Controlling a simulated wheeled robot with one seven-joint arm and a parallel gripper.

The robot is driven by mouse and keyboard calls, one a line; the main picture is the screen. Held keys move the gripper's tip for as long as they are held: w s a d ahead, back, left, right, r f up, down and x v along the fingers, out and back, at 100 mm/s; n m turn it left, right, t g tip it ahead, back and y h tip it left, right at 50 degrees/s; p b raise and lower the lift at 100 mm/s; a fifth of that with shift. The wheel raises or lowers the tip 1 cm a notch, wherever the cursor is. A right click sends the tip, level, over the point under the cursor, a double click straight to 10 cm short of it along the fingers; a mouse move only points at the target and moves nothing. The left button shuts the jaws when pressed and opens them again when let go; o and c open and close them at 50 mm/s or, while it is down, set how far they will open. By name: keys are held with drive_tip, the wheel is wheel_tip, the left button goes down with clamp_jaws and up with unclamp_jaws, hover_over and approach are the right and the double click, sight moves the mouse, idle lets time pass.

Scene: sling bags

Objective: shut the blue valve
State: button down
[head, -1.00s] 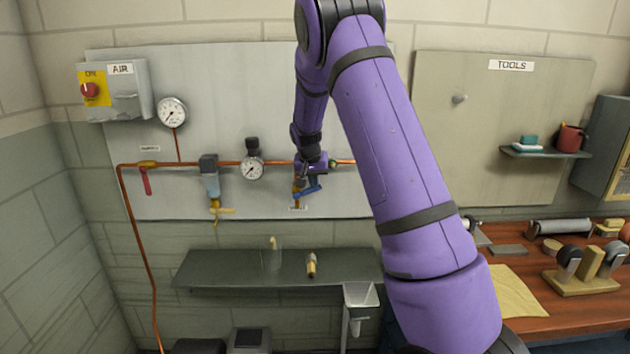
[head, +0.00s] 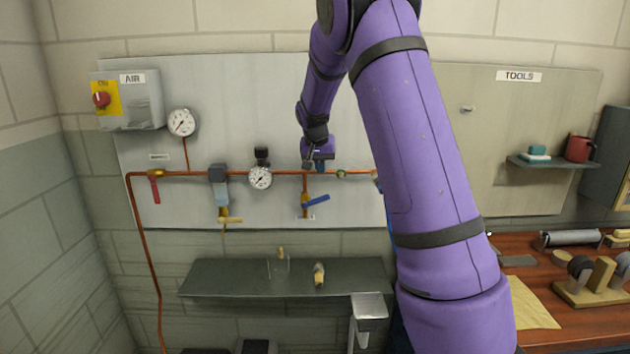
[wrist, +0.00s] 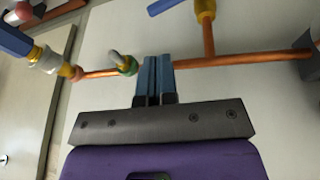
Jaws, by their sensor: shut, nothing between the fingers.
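The blue valve's handle (head: 316,201) slants up to the right across a brass body on a short branch below the copper pipe. In the wrist view, the handle (wrist: 164,6) is partly cut off at the top edge, beside the yellow-brass body (wrist: 206,10). My gripper (head: 309,163) is at the pipe, above the valve and apart from the handle. In the wrist view, my gripper's blue fingers (wrist: 155,62) are together and empty, their tips close to or overlapping the pipe; whether they touch it is unclear.
The copper pipe (head: 280,172) runs along the panel (head: 260,100). Left of the valve are a round gauge (head: 260,178), a yellow-handled valve (head: 230,220) and a red handle (head: 153,187). A green-ringed fitting (wrist: 128,65) is beside my fingers. A shelf (head: 230,280) lies below.

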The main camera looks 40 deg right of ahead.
wheel_tip(320, 180, up, 4)
drive_tip(key=s, duration=0.2)
drive_tip(key=n+g, duration=0.1)
drive_tip(key=g, duration=0.4)
approach(326, 195)
drive_tip(key=x, duration=0.7)
drive_tip(key=shift+w+a+f, duration=0.35)
drive_tip(key=shift+f, duration=0.15)
drive_tip(key=shift+d, duration=0.1)
drive_tip(key=shift+s+d+f, duration=0.3)
drive_tip(key=shift+d+f, duration=0.05)
drive_tip(key=shift+f, duration=0.2)
drive_tip(key=shift+s+d+f, duration=0.25)
drive_tip(key=shift+d+f, duration=0.05)
drive_tip(key=shift+f, duration=0.3)
drive_tip(key=shift+r, duration=0.15)
